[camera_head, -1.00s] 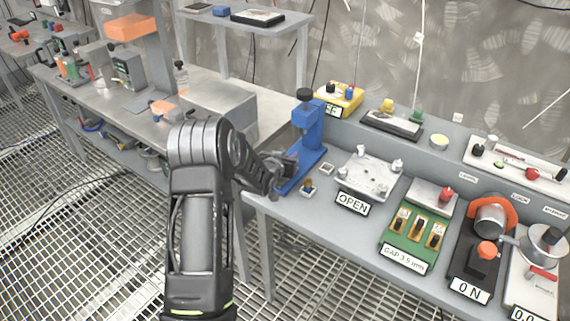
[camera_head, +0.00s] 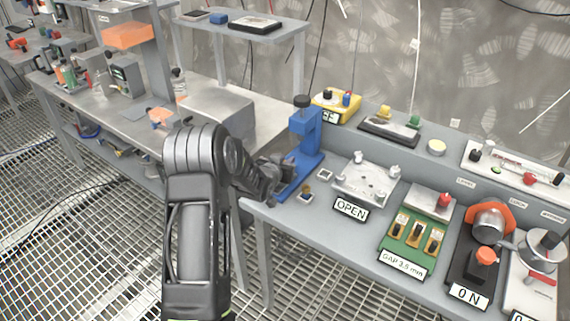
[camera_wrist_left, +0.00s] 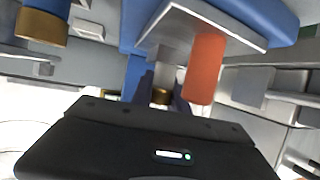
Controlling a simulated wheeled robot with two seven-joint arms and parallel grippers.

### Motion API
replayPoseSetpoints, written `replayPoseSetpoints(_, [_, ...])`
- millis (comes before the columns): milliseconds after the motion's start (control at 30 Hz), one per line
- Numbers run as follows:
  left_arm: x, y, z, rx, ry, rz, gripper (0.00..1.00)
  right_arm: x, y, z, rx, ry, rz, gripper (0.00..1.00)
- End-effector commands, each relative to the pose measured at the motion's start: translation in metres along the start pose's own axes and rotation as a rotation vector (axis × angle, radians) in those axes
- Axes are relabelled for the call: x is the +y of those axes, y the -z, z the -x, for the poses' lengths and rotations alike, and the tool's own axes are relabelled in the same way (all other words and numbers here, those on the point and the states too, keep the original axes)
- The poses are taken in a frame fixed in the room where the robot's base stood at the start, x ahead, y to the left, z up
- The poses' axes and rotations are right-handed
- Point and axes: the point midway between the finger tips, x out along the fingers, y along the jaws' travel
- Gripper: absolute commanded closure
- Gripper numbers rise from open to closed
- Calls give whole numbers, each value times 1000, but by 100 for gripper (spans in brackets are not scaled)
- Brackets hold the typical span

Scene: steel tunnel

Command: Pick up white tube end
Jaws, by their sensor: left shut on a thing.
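My left gripper (camera_head: 279,179) is at the front left of the blue press (camera_head: 305,142), close to its base. In the left wrist view its dark fingers (camera_wrist_left: 162,92) are shut around a small pale piece with a brass-coloured ring. The piece looks like the white tube end, but it is mostly hidden behind the gripper's black body. In that view an orange-red cylinder (camera_wrist_left: 205,68) and a grey plate under the blue press part (camera_wrist_left: 240,12) are just beyond the fingers. My right gripper is not in view.
Right of the press are a metal plate fixture (camera_head: 366,183) with an OPEN sign (camera_head: 350,210), a green gap block (camera_head: 411,243) and a black unit (camera_head: 478,262) with an orange ring. A small brass-topped piece (camera_head: 305,194) stands near the front edge. A steel bench (camera_head: 150,118) is behind left.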

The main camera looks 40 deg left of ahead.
Motion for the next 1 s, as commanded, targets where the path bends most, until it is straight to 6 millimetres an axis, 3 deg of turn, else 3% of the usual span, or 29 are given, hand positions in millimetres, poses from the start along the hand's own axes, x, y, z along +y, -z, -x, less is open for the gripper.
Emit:
replayPoseSetpoints(167, [0,14,5,3,0,0,100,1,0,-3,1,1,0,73])
replayPoseSetpoints(333, [0,42,16,5,0,0,100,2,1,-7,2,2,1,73])
replayPoseSetpoints(1000, [-2,211,88,3,3,1,100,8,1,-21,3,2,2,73])
